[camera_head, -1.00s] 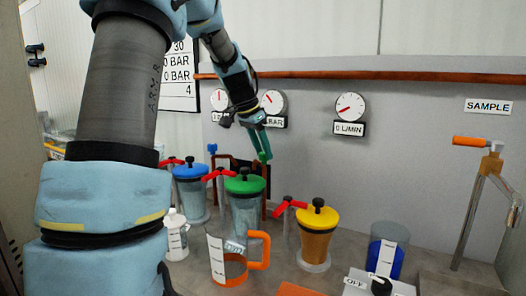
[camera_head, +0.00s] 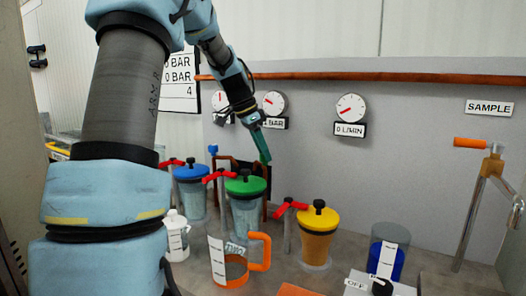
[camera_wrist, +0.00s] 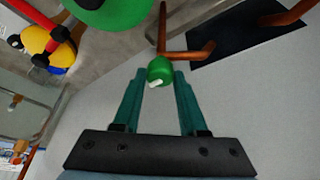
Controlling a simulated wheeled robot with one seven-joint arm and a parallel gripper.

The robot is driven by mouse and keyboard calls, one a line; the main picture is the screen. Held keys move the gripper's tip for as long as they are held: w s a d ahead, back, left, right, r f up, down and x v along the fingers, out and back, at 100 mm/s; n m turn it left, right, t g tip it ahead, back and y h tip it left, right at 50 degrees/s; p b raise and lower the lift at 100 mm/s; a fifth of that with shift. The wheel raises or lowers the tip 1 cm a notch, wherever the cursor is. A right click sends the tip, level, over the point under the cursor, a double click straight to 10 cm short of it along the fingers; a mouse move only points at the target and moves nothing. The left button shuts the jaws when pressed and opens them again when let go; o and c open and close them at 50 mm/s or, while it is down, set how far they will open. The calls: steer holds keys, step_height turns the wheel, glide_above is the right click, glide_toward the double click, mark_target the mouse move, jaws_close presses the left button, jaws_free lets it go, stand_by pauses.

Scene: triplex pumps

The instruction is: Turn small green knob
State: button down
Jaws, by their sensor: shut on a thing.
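The small green knob (camera_wrist: 160,70) is a round green knob on a copper pipe, with a small white mark on its face, in the wrist view. My gripper (camera_wrist: 162,78) has its two teal fingers on either side of the knob, shut on it near the fingertips. In the head view my gripper (camera_head: 265,158) points down against the back wall, above and right of the large green-lidded canister (camera_head: 245,187). The knob is hidden by the fingers in that view.
Blue-lidded (camera_head: 190,172) and yellow-lidded (camera_head: 319,220) canisters with red handles stand near the green one. An orange-handled jug (camera_head: 262,252) stands in front. Gauges (camera_head: 350,107) and a copper pipe (camera_head: 400,72) line the wall. A sample tap (camera_head: 490,160) stands at right.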

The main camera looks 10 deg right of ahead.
steer(key=shift+c, duration=2.2)
jaws_free()
steer(key=w+v, duration=0.1)
steer(key=v, duration=0.9)
steer(key=shift+s+a+r+b, duration=0.2)
steer(key=shift+s+r+b, duration=0.2)
steer(key=shift+s+b, duration=0.1)
